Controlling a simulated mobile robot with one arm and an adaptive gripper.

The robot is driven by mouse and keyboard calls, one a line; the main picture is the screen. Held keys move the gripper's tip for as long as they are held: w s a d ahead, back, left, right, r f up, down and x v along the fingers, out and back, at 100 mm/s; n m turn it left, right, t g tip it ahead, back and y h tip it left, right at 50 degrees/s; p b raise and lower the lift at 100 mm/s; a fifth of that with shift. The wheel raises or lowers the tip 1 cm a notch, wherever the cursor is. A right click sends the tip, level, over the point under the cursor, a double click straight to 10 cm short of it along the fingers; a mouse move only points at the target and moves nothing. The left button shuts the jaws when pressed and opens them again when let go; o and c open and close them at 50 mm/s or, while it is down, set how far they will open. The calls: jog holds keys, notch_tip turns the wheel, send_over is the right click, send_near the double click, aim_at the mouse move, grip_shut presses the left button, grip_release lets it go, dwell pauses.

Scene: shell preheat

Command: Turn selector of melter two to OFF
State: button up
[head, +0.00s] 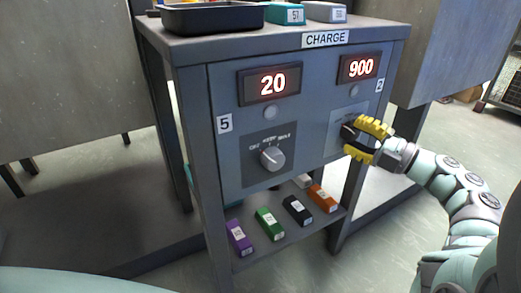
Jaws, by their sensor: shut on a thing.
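The melter two panel is on the right of the grey cabinet front, marked by a small label 2 (379,86). Its display (358,68) reads 900 in red. Below it is a light selector plate (341,121). My gripper (349,140), with yellow fingers, reaches in from the right and is shut at the middle of this plate, around the selector of melter two. The fingers hide most of that knob and its markings, so I cannot tell its setting.
To the left, a label 5 (225,125), a display (269,84) reading 20 and a grey selector knob (272,158) mark another panel. A black tray (212,17) and boxes stand on top. Several coloured blocks lie on the lower shelf (262,249). Floor right of the cabinet is open.

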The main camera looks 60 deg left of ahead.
jog(key=shift+s+r, duration=0.1)
jog(key=o, duration=1.2)
jog(key=shift+a, duration=0.15)
jog(key=shift+o, duration=0.2)
jog(key=v, duration=1.2)
